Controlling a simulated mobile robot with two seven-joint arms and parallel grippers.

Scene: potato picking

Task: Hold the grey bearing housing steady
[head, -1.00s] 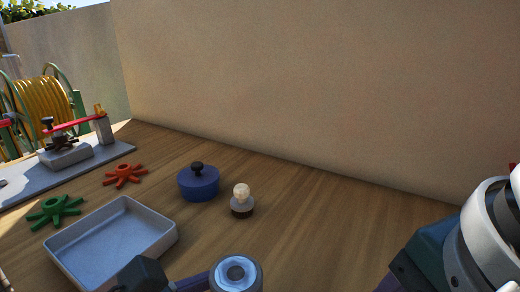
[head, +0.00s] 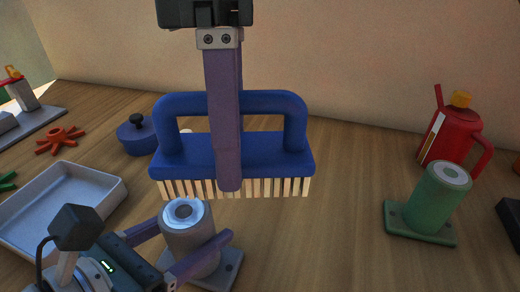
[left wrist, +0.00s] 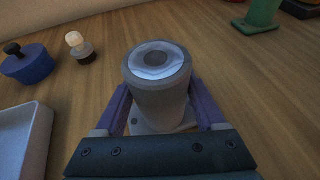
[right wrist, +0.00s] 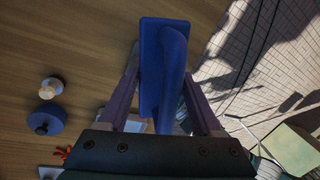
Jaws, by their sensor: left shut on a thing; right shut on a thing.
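The grey bearing housing (head: 196,256) stands upright on its square base on the wooden table, low in the head view. Its round top shows a pale ring around a dark centre. My left gripper (head: 190,254) is shut on it, one purple finger on each side; the left wrist view shows the housing (left wrist: 158,95) between both fingers. My right gripper (head: 228,185) comes from above and is shut on the handle of a blue brush (head: 180,155) with pale bristles. The brush is held up behind the housing in the head view. The right wrist view shows the brush (right wrist: 160,70) between the fingers.
A grey tray (head: 112,193) lies left of the housing. At right are a green housing (head: 440,195) and a red can (head: 450,140). Bare table lies between the housings.

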